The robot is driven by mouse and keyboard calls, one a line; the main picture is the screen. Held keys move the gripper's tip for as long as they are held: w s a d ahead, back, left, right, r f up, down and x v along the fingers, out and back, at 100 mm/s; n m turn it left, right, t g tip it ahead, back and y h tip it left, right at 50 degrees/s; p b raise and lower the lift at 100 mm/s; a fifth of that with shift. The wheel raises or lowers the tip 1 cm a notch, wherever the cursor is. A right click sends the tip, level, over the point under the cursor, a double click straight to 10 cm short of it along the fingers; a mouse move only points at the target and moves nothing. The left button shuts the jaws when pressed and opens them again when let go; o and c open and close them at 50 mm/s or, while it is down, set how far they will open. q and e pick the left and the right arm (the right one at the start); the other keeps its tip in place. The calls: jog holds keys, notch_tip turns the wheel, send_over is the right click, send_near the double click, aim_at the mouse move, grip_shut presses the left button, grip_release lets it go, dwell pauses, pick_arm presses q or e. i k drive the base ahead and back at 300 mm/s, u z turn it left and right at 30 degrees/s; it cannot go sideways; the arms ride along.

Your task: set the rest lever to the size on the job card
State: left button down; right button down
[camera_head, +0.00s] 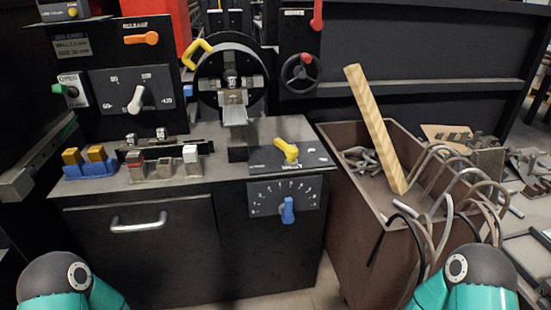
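The job card (72,46) is at upper left; it seems to read wall 2.5 mm, size 38 mm, in small, blurred text. Which lever is the rest lever is not readable. A yellow lever (287,151) sits on a dark plate on the bench top, tilted toward upper left. A blue lever (288,210) stands nearly upright below a numbered arc scale (264,196) on the bench front. A white lever (137,98) is on a marked dial panel at left. Neither gripper is in view; only parts of my teal arms show at the bottom corners.
A chuck-like wheel (231,80) with a yellow handle stands at the back. Blocks (190,158) stand on the bench. An orange release lever (141,39) is above. A rusty bin (350,225) at right holds bent tubes and a wooden plank (376,130). Space before the bench front is clear.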

aim_at(291, 153)
jog(key=k, duration=1.1)
jog(key=u, duration=0.35)
jog(key=i, duration=1.95)
jog(key=z, duration=0.65)
